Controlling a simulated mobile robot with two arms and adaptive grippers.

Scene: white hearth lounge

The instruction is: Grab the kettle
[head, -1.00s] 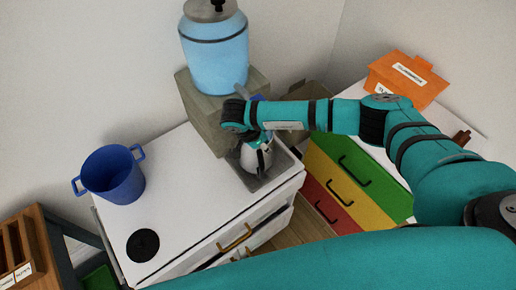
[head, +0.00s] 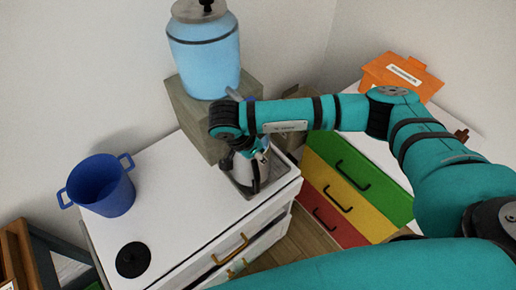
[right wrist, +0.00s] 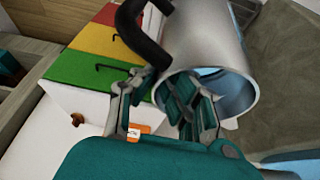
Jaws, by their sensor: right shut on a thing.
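The kettle (head: 248,172) is a grey metal jug with a black handle, at or just above the shallow sink basin (head: 285,184) in the white counter's corner. I cannot tell whether it touches the basin floor. In the right wrist view the kettle (right wrist: 218,45) shows its round open rim, with the black handle curving to the left. My right gripper (right wrist: 160,100) is shut on the kettle, its fingers beside the rim and handle's end. In the head view the gripper (head: 256,150) is partly hidden by its own wrist. My left gripper is not in view.
A blue water dispenser (head: 205,60) stands on a wooden block (head: 190,115) behind the basin. A blue pot (head: 104,188) and a black disc (head: 133,259) are on the white counter (head: 175,205). Coloured drawers (head: 345,185) and an orange box (head: 402,78) are to the right.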

